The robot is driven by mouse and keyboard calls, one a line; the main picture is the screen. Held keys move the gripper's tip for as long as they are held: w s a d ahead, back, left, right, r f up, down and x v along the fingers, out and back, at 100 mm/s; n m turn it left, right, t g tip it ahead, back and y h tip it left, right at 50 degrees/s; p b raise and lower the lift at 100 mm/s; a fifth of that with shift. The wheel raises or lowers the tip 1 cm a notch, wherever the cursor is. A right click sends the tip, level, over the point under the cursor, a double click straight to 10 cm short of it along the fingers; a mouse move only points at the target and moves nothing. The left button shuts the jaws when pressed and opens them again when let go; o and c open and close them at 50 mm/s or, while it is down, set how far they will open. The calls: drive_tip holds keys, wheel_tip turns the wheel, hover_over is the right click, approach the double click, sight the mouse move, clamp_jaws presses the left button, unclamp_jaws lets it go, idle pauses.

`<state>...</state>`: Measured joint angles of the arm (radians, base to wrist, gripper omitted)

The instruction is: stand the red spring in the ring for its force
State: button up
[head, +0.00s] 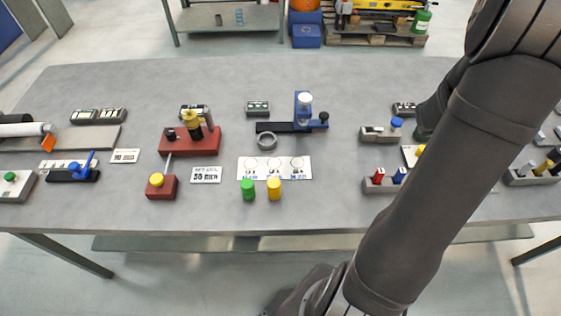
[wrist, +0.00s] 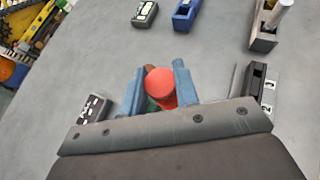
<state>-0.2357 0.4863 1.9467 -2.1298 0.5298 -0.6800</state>
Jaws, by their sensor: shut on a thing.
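In the wrist view my gripper (wrist: 158,68) is shut with its two blue fingers on either side of a red cylinder, which I take as the red spring (wrist: 160,83). Its round top faces the camera, and its lower end is hidden. In the head view my arm hides the fingers and the red spring. The white card (head: 243,167) with three printed rings lies at the table's middle. The rings look empty, and the labels below them are too small to read. A green spring (head: 248,190) and a yellow spring (head: 274,190) stand in front of the card.
A grey block (head: 383,186) with red and blue pegs is right. The table between card and block is clear.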

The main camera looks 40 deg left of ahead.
drive_tip(key=s+d+r+m+g+h, duration=0.2)
drive_tip(key=s+d+m+g+h, duration=0.1)
drive_tip(key=d+m+g+h, duration=0.25)
drive_tip(key=s+a+f+n+g+y, duration=0.1)
drive_tip(key=s+a+n+g+y, duration=0.9)
drive_tip(key=n, duration=0.8)
drive_tip(key=s+a+f+n+g+y, duration=0.1)
drive_tip(key=s+a+n+g+y, duration=0.4)
drive_tip(key=s+a+n+y, duration=0.8)
drive_tip(key=s+a+r+m+t+h, duration=0.2)
drive_tip(key=s+a+r+t, duration=0.3)
drive_tip(key=s+t, duration=0.15)
drive_tip(key=shift+s+a+f, duration=1.05)
drive_tip(key=shift+a+f, duration=0.65)
drive_tip(key=shift+f, duration=0.1)
drive_tip(key=shift+s+a+f, duration=1)
drive_tip(key=shift+a+f, duration=0.65)
drive_tip(key=shift+f, duration=0.1)
drive_tip(key=shift+s+a+f, duration=1.05)
drive_tip(key=shift+a+f, duration=0.65)
drive_tip(key=shift+f, duration=0.1)
